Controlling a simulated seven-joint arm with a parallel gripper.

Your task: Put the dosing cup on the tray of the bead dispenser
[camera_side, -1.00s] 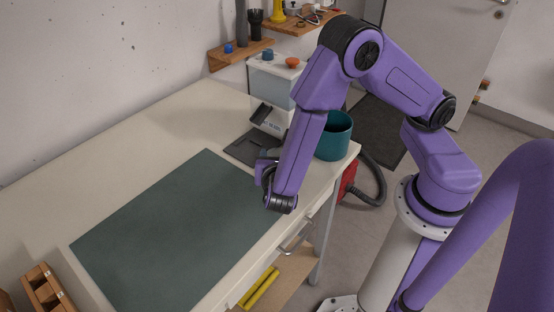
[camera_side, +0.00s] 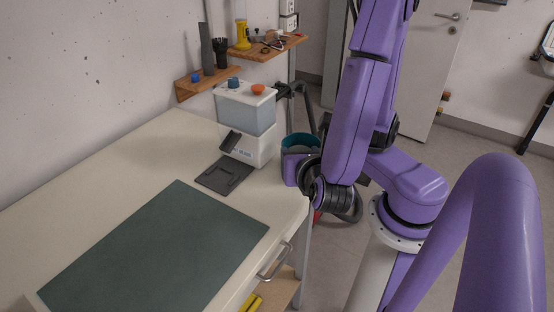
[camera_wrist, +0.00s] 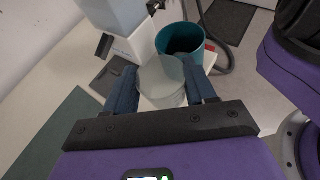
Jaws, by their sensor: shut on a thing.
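The dosing cup (camera_wrist: 162,84) is a pale, translucent cup between the two blue fingers of my gripper (camera_wrist: 162,92) in the wrist view. My gripper is shut on it. In the side view my gripper (camera_side: 297,166) is by the table's right edge, in front of the teal bin; the cup cannot be made out clearly there. The bead dispenser (camera_side: 248,110), a white box with a clear hopper and dark spout, stands at the back of the table. Its dark flat tray (camera_side: 222,177) lies in front, left of my gripper, with nothing on it.
A teal bin (camera_side: 300,141) stands behind my gripper and shows beyond the cup in the wrist view (camera_wrist: 180,38). A dark green mat (camera_side: 155,250) covers the front of the table. Wooden wall shelves (camera_side: 208,83) hold tools. The table left of the tray is clear.

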